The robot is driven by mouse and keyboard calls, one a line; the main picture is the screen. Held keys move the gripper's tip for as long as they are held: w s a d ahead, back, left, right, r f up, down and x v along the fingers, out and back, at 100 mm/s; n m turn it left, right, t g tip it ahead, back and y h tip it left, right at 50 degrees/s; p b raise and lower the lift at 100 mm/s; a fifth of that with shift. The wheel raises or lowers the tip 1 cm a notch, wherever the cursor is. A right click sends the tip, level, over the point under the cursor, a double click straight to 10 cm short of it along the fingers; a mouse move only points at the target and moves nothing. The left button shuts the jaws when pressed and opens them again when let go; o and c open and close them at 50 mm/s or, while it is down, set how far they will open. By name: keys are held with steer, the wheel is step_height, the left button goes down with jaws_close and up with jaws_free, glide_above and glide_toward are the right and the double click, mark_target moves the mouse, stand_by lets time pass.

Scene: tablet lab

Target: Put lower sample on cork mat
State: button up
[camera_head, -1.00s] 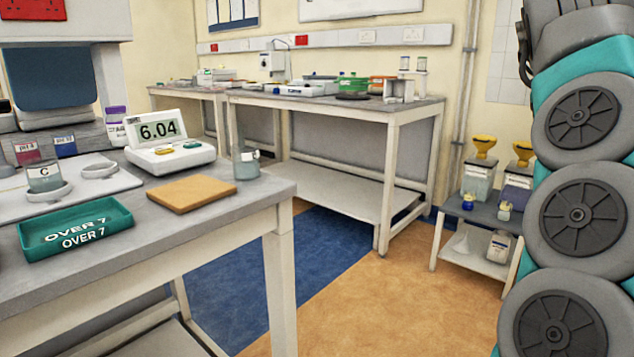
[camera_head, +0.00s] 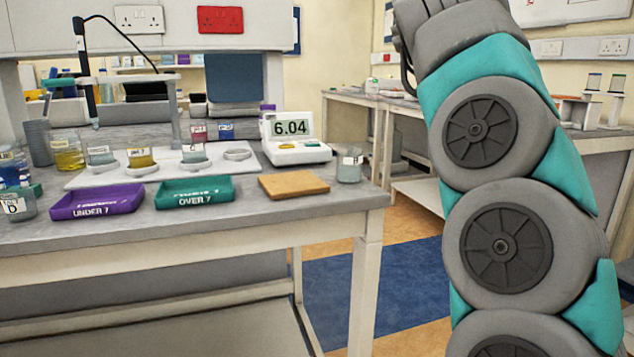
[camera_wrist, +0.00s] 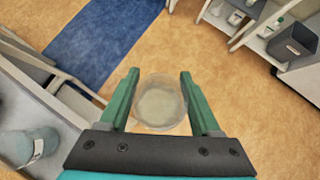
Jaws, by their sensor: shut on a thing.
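The cork mat (camera_head: 293,186) lies flat and bare near the front right of the bench in the head view. My gripper (camera_wrist: 160,98) is in the wrist view, with its green fingers shut on a clear beaker (camera_wrist: 160,103) of pale liquid. The held beaker is above the floor, clear of the bench edge; no label on it shows. The pH meter (camera_head: 290,137) reads 6.04. A labelled beaker (camera_head: 349,168) stands right of the mat; beaker C (camera_head: 195,156) stands on the white board. My gripper is out of the head view.
A purple UNDER 7 tray (camera_head: 97,203) and a green OVER 7 tray (camera_head: 194,191) lie left of the mat. Beaker D (camera_head: 17,205) stands at the far left. A labelled beaker (camera_wrist: 28,147) stands on the bench in the wrist view.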

steer(key=s+a+n+y, duration=0.1)
steer(key=s+a, duration=0.1)
steer(key=a, duration=1)
steer(key=s+a+n+t, duration=0.1)
steer(key=s+a, duration=0.2)
steer(key=a, duration=0.9)
steer(key=s+a+n+t+y+b, duration=0.1)
steer(key=s+a, duration=0.2)
steer(key=a, duration=1)
steer(key=shift+s+n+y, duration=0.1)
steer(key=shift+n+y, duration=0.2)
steer(key=shift+n, duration=0.1)
steer(key=p, duration=0.2)
glide_toward(306, 171)
steer(key=shift+w+d+r, duration=0.1)
steer(key=shift+w+d, duration=0.15)
steer(key=shift+w, duration=0.3)
steer(key=shift+w+d+r, duration=0.15)
steer(key=shift+w+d, duration=0.1)
steer(key=shift+w, duration=0.3)
steer(key=shift+w+f+b, duration=0.1)
steer(key=shift+f+b, duration=1.45)
steer(key=shift+f, duration=0.2)
